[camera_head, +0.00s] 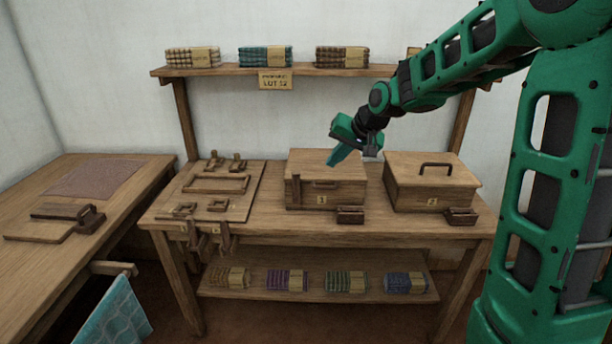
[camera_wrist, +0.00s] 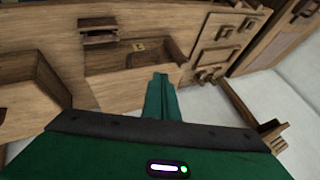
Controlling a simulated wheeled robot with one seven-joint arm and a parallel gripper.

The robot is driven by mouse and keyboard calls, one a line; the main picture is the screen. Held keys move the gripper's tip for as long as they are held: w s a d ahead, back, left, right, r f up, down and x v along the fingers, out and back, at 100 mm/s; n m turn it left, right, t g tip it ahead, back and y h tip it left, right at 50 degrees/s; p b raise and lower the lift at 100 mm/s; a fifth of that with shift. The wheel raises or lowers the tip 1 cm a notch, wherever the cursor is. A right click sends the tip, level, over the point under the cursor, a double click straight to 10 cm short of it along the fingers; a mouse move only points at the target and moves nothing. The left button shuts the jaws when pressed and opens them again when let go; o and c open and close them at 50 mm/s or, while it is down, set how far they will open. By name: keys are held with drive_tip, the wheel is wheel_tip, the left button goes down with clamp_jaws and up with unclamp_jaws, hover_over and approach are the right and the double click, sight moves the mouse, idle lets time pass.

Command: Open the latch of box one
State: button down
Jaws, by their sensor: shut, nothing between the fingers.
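Box one (camera_head: 330,178) is a wooden box with a small yellow "1" label, near the middle of the bench. It also shows in the wrist view (camera_wrist: 130,60). A dark upright wooden piece (camera_head: 296,190), apparently its latch, stands at the left of its front face. The lid looks shut. My gripper (camera_head: 333,161) is above the box, pointing down and left. Its green fingers are together and empty in the wrist view (camera_wrist: 160,82). I cannot tell the exact gap to the lid.
Box two (camera_head: 430,185) stands to the right. Dark wooden blocks (camera_head: 351,215) (camera_head: 461,216) sit before the boxes. A board with latches and handles (camera_head: 212,190) lies to the left. A shelf (camera_head: 290,71) with cloth bundles runs behind. Bare bench top shows along the front.

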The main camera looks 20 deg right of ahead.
sight(296, 188)
drive_tip(key=shift+f, duration=0.1)
drive_tip(key=x, duration=0.9)
drive_tip(key=shift+f, duration=0.1)
drive_tip(key=shift+w+a+f, duration=0.1)
drive_tip(key=shift+w+a, duration=0.55)
drive_tip(key=shift+a, duration=0.25)
drive_tip(key=shift+w+a+f, duration=0.1)
drive_tip(key=shift+w+a, duration=0.5)
drive_tip(key=shift+a, duration=0.3)
